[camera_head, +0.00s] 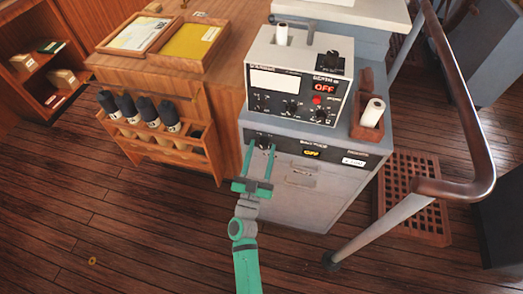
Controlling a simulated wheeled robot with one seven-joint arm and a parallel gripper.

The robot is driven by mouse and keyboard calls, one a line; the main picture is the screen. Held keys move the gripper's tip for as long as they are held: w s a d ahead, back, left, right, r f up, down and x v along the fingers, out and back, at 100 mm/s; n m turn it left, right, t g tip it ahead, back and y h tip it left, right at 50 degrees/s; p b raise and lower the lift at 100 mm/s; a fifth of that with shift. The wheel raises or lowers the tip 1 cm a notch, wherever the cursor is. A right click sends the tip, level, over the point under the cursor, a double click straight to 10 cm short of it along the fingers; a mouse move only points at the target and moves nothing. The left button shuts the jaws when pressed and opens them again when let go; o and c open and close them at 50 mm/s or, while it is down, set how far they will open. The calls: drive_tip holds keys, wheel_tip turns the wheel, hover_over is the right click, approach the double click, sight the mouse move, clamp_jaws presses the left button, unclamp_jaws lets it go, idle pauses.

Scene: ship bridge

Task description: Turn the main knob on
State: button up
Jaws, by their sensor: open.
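The grey cabinet (325,195) has a dark panel strip along its upper front edge. A small dark knob (263,143) sits at the left end of this strip. A yellow "OFF" display (310,153) is on the same strip, right of the knob. My gripper (260,147) is open, with its two green fingers pointing at the strip. The fingertips appear on either side of the small knob; I cannot tell whether they touch it.
A wooden rack with dark bottles (145,108) stands left of my gripper. A curved handrail (450,95) runs along the right. A wooden holder with a white roll (373,112) sits beside the instrument. The plank floor at the lower left is mostly clear.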

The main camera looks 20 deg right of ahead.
drive_tip(key=shift+w+d, duration=0.1)
drive_tip(key=c, duration=1.1)
drive_tip(key=shift+o, duration=0.2)
drive_tip(key=shift+m+g+h, duration=0.3)
drive_tip(key=shift+m, duration=0.3)
drive_tip(key=m+g, duration=0.1)
drive_tip(key=m, duration=0.1)
drive_tip(key=m+g+h, duration=0.1)
drive_tip(key=m, duration=0.2)
drive_tip(key=m+g+h, duration=0.1)
drive_tip(key=m, duration=0.2)
drive_tip(key=shift+w+a+r, duration=0.15)
drive_tip(key=shift+a, duration=0.1)
drive_tip(key=m+g, duration=0.1)
drive_tip(key=m, duration=0.2)
drive_tip(key=m+g+h, duration=0.1)
drive_tip(key=m+g, duration=0.1)
drive_tip(key=m, duration=0.2)
drive_tip(key=shift+r, duration=0.1)
